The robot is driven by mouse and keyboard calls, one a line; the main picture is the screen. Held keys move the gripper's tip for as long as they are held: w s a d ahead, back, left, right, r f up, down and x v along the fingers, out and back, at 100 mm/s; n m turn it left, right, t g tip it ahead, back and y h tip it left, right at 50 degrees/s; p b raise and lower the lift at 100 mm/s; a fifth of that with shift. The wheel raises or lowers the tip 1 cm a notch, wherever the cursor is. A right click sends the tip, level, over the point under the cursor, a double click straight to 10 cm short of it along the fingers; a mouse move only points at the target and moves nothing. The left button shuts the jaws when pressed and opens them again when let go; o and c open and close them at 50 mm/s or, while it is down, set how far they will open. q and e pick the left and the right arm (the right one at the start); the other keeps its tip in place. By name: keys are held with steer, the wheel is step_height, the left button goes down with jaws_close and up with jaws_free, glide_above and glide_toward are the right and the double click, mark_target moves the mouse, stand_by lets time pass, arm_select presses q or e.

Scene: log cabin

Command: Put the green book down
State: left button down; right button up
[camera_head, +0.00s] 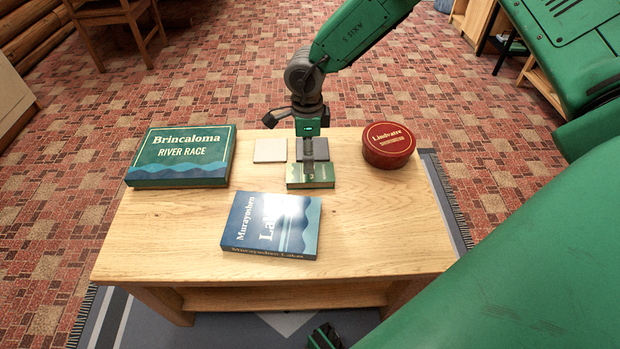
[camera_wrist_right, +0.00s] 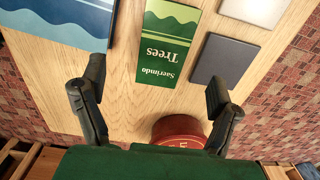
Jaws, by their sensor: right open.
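The green book (camera_head: 312,180), titled "Saerindo Trees", lies flat on the wooden table (camera_head: 180,235); my right gripper partly covers it in the head view. In the right wrist view the book (camera_wrist_right: 168,45) shows its full title. My right gripper (camera_head: 308,158) is above the book, pointing down. Its two fingers (camera_wrist_right: 157,84) are spread wide, with nothing held between them. The fingers look apart from the book's sides. My left gripper is not identifiable in either view.
A blue book (camera_head: 270,225) lies in front of the green book. A pale square (camera_head: 270,150) and a dark square (camera_head: 317,148) lie behind it. A "River Race" box (camera_head: 180,157) is at left, a round red tin (camera_head: 388,145) at right. The table's front left is bare.

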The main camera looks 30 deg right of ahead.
steer(key=f, duration=0.2)
steer(key=f+b, duration=0.1)
steer(key=f, duration=0.1)
steer(key=shift+d, duration=0.3)
steer(key=shift+f, duration=0.25)
step_height(320, 180, down, 5)
steer(key=b, duration=0.2)
steer(key=shift+w+d+r+b, duration=0.1)
steer(key=shift+d+r+b, duration=0.1)
steer(key=shift+b, duration=0.2)
steer(key=shift+c, duration=0.8)
steer(key=c, duration=1.3)
step_height(320, 180, up, 10)
steer(key=p, duration=0.4)
steer(key=shift+r, duration=0.1)
steer(key=s+a+r+n+p, duration=0.4)
steer(key=s+r+n, duration=0.25)
steer(key=n, duration=0.55)
steer(key=s+a+r+n+p, duration=0.55)
steer(key=r+n, duration=0.25)
steer(key=n, duration=0.4)
steer(key=m+b, duration=0.6)
steer(key=b, duration=0.3)
glide_above(335, 196)
step_height(335, 196, down, 20)
steer(key=shift+s+f, duration=0.1)
step_height(335, 196, down, 4)
steer(key=shift+f+b, duration=0.1)
steer(key=shift+b, duration=1.15)
